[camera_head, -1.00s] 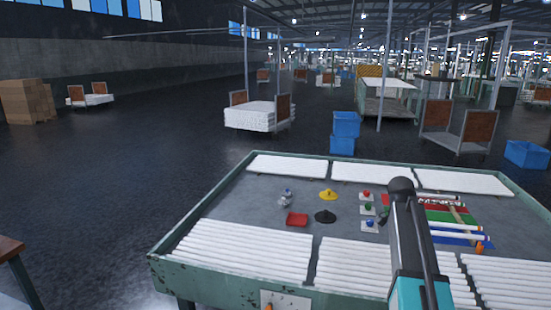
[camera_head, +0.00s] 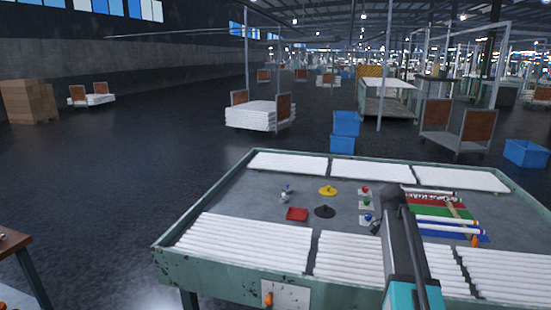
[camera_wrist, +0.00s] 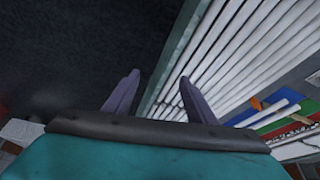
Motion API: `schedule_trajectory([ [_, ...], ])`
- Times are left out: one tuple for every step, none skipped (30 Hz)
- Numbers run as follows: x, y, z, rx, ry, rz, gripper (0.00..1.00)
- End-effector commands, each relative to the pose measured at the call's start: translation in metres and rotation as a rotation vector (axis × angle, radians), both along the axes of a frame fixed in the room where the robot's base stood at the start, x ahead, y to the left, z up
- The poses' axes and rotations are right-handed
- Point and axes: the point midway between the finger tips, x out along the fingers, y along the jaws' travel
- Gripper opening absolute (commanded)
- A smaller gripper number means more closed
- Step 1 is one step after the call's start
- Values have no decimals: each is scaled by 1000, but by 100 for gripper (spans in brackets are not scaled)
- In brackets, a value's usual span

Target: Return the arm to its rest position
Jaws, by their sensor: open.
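My gripper (camera_wrist: 158,88) shows in the wrist view with its two dark fingers apart and nothing between them. It hangs over the edge of the green-framed table, with the dark floor to its left and white glass tubes (camera_wrist: 235,50) to its right. In the head view my arm rises from the bottom right in front of the table (camera_head: 230,200); the gripper itself is not clear there.
On the table are a red tray (camera_head: 297,214), a yellow piece (camera_head: 327,190), a black piece (camera_head: 325,211), small coloured knobs (camera_head: 365,203) and red, green and blue mats (camera_head: 440,211). White tubes (camera_head: 245,243) line the front. Open floor lies to the left.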

Motion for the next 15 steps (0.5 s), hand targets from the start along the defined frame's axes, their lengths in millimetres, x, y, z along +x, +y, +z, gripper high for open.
schedule_trajectory([
  [0, 3, -10, 3, 10, 4, 51],
  [0, 5, -15, 4, 16, 6, 51],
  [-1, 7, -22, 6, 24, 9, 51],
  [-2, 8, -28, 8, 31, 11, 51],
  [-3, 10, -35, 9, 38, 13, 51],
  [-4, 13, -42, 12, 47, 17, 51],
  [-5, 15, -50, 13, 56, 20, 51],
  [-7, 18, -59, 16, 67, 23, 51],
  [-8, 21, -69, 19, 79, 28, 51],
  [-11, 25, -80, 22, 92, 31, 51],
  [-13, 29, -90, 26, 103, 36, 51],
  [-17, 33, -104, 31, 119, 41, 51],
  [-20, 37, -115, 35, 133, 45, 51],
  [-23, 40, -125, 38, 144, 49, 51],
  [-28, 45, -139, 44, 161, 54, 51],
])
